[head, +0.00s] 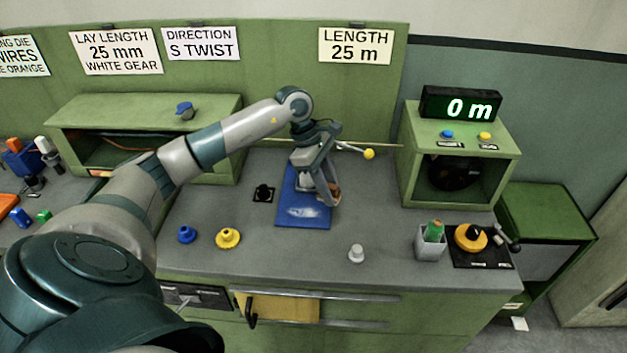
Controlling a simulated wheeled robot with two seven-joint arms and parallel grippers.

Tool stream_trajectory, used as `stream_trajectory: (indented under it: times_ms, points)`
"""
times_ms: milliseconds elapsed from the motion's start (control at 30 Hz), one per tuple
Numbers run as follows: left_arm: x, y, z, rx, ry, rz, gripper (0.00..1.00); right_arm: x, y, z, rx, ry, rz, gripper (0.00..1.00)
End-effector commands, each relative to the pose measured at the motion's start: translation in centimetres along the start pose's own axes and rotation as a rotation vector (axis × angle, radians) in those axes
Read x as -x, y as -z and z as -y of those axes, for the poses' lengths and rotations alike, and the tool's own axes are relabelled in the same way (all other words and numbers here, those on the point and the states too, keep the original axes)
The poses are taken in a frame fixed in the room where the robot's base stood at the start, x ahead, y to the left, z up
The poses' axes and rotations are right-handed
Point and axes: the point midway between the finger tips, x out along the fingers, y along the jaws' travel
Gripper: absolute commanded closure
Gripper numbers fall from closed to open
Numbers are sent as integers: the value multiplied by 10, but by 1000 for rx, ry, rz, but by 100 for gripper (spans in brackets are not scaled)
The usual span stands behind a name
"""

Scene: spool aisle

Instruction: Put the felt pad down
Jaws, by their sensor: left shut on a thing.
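My left gripper (328,190) reaches over the workbench from the left and points down above the right edge of a blue mat (291,211). It is shut on a small tan-brown piece (335,193), which looks like the felt pad. The fingers hide much of the piece, and I cannot tell whether it touches the mat or bench. The blue mat lies flat with a pale smear on its front part. My right gripper is not in view.
A blue knob (186,234), a yellow flanged piece (228,238) and a grey knob (356,253) stand on the bench. A grey cup (430,246) and a yellow disc (470,238) are at right. A green housing (459,149) stands behind them. The bench between mat and cup is mostly clear.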

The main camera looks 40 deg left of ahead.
Motion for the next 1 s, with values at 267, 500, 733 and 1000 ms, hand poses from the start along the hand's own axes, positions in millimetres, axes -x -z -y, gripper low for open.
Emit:
stream_trajectory:
  times_ms: [267,500,733,1000]
  points:
    - [-23,-89,57,-602,243,-1,98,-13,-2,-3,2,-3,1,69]
    - [-27,-130,121,-1195,490,-6,99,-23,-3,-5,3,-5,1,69]
    - [-20,-135,160,-1584,655,-5,99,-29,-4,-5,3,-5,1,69]
    - [-17,-132,170,-1702,706,-1,99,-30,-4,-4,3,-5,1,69]
